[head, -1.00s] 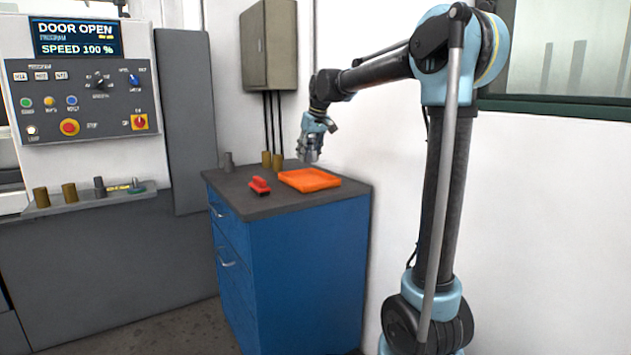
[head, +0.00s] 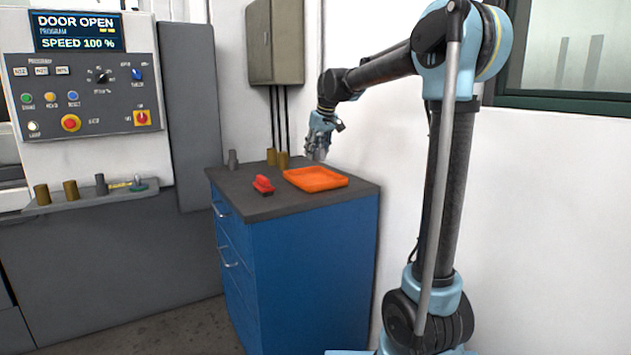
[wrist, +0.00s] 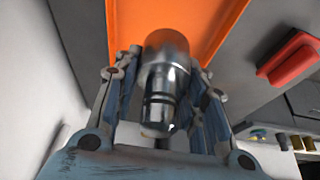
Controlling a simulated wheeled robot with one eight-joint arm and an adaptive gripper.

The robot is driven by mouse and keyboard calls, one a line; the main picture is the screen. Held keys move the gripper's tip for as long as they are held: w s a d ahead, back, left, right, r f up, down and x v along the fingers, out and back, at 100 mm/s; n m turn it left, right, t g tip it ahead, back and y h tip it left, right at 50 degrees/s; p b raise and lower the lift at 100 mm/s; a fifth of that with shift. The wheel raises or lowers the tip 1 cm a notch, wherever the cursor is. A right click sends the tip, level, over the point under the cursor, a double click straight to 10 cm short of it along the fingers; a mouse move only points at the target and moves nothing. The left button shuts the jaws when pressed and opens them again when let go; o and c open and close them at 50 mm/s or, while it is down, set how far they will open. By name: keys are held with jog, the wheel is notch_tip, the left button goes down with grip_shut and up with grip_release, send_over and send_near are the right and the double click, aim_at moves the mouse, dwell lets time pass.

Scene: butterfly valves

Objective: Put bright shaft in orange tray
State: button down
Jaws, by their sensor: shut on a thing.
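My gripper (wrist: 163,105) is shut on the bright shaft (wrist: 166,68), a shiny grey metal cylinder with dark grooves, held between its fingers in the wrist view. In the head view my gripper (head: 316,154) hangs just above the back of the orange tray (head: 316,180), which lies on the dark top of the blue cabinet. The tray (wrist: 205,16) also shows behind the shaft in the wrist view. The shaft is hard to make out in the head view. The gap between shaft and tray cannot be judged exactly.
A red object (head: 263,185) lies left of the tray. A machine ledge (head: 110,193) at the left holds more cylinders. The white wall is close behind.

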aim_at(314, 181)
jog(key=shift+f, duration=4.4)
jog(key=c, duration=1)
grip_release()
